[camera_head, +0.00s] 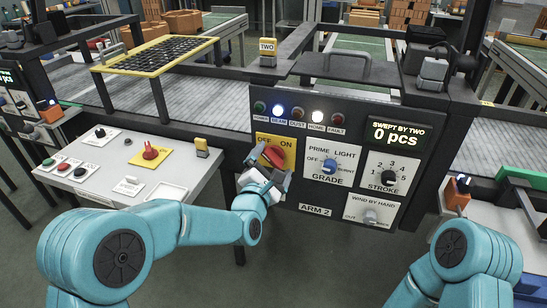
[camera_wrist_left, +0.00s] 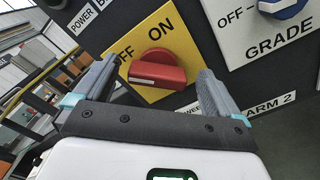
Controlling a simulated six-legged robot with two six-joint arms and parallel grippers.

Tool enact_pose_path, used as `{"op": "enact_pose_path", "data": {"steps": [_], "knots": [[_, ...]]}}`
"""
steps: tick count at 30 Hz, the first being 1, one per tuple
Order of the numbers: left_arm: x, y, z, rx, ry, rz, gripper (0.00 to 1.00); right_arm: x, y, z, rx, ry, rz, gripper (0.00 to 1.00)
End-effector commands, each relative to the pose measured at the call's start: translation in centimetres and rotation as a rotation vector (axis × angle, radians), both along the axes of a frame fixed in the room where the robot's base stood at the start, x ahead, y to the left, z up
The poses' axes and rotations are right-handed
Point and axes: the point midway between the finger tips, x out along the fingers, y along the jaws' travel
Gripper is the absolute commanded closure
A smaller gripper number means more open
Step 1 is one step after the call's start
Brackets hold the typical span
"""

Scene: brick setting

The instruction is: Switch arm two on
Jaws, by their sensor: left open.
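The arm 2 panel (camera_head: 330,190) carries a yellow OFF/ON plate (camera_head: 262,138) with a red rotary knob (camera_head: 273,155). In the left wrist view the red knob (camera_wrist_left: 156,72) shows a white mark at its left end, on the OFF side. My left gripper (camera_head: 268,177) is open, its fingers in front of the plate. In the wrist view its fingertips (camera_wrist_left: 157,78) stand on either side of the knob with gaps. Whether they touch the plate is unclear. Only a teal link of my right arm shows; its gripper is out of view.
The panel also has a GRADE knob (camera_head: 330,166), a STROKE knob (camera_head: 389,176) and a WIND BY HAND knob (camera_head: 370,216). The display (camera_head: 398,134) reads 0 pcs. The BEAM (camera_head: 278,110) and HOME (camera_head: 317,117) lamps glow. A side desk (camera_head: 125,187) has another red knob (camera_head: 150,150).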

Motion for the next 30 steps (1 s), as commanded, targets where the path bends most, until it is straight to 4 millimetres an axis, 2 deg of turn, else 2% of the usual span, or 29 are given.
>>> {"op": "enact_pose_path", "data": {"steps": [5,14,18,19,25,30], "knots": [[1.3,-0.3,-0.1,0.0,0.001,0.001,0.02,0.0,0.0,0.2,0.0,0.0,0.0,0.36],[1.5,-0.4,-0.1,0.0,0.001,0.001,0.02,0.0,0.0,0.2,0.0,0.0,0.0,0.36],[1.5,-0.4,0.0,0.0,0.001,0.001,0.48,0.0,0.0,0.2,0.0,0.0,0.0,0.36],[1.4,-0.4,0.0,0.0,0.001,0.001,0.53,0.0,0.0,0.2,0.0,0.0,0.0,0.36],[1.4,-0.4,-0.1,0.007,-0.002,0.0,0.53,0.0,0.0,0.0,0.0,0.0,0.0,0.36],[1.4,-0.4,-0.3,0.047,-0.018,0.001,0.53,0.0,0.0,-1.0,0.0,0.0,0.0,0.36]]}}
